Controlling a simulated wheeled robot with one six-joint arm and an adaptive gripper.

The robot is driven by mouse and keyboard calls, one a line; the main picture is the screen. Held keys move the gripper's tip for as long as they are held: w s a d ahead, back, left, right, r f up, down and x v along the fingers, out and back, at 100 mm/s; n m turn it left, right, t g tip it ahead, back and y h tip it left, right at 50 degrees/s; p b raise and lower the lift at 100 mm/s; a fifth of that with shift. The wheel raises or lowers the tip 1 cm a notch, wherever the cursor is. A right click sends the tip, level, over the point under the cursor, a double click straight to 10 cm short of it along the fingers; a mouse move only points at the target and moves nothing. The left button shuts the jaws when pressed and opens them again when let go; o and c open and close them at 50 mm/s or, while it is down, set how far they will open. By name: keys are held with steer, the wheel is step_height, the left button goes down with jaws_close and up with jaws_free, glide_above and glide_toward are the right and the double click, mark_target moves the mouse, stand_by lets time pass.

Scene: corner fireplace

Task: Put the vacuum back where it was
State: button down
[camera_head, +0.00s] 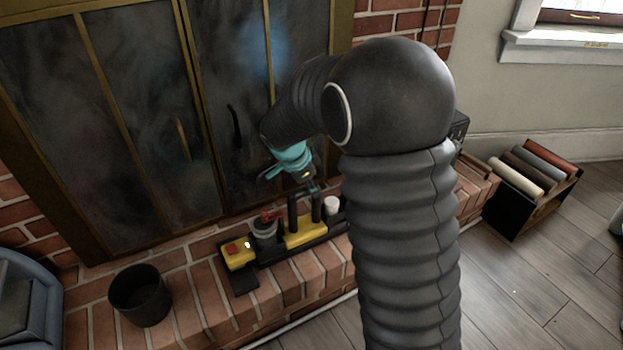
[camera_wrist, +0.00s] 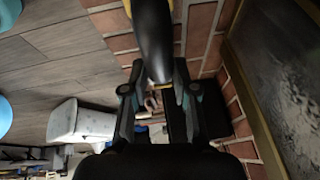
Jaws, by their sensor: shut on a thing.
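The vacuum (camera_head: 305,232) is a long yellow and black thing with a red button and a greyish cup at its left end. It is low over or on the brick hearth, in front of the fireplace doors; I cannot tell if it touches the bricks. My gripper (camera_head: 311,187) is above its middle, by the upright black handle parts. In the wrist view my gripper (camera_wrist: 158,92) is shut on a black and yellow part of the vacuum (camera_wrist: 153,40). The exact contact is partly hidden by the fingers.
A black bucket (camera_head: 140,297) stands on the hearth at the left, beside a blue-grey object (camera_head: 28,300) at the edge. Brass-framed fireplace doors (camera_head: 120,120) rise right behind. A dark box with rolled items (camera_head: 530,185) stands on the floor at the right.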

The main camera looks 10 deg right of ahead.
stand_by(0.3)
steer(key=c, duration=0.9)
jaws_free()
steer(key=shift+r, duration=0.1)
steer(key=p+v, duration=0.1)
steer(key=v, duration=1.1)
steer(key=s+d+r+n+t+y, duration=0.1)
steer(key=s+d+r+n, duration=0.25)
steer(key=s, duration=0.35)
steer(key=s+d+r+n+y, duration=0.1)
steer(key=s+d+r+n, duration=0.2)
steer(key=s, duration=0.5)
steer(key=s+f+n+t+y, duration=0.1)
steer(key=s+n+t+y, duration=0.1)
steer(key=s+n, duration=0.7)
steer(key=shift+s+d+f, duration=0.3)
steer(key=shift+s+f, duration=0.05)
steer(key=shift+s, duration=1.45)
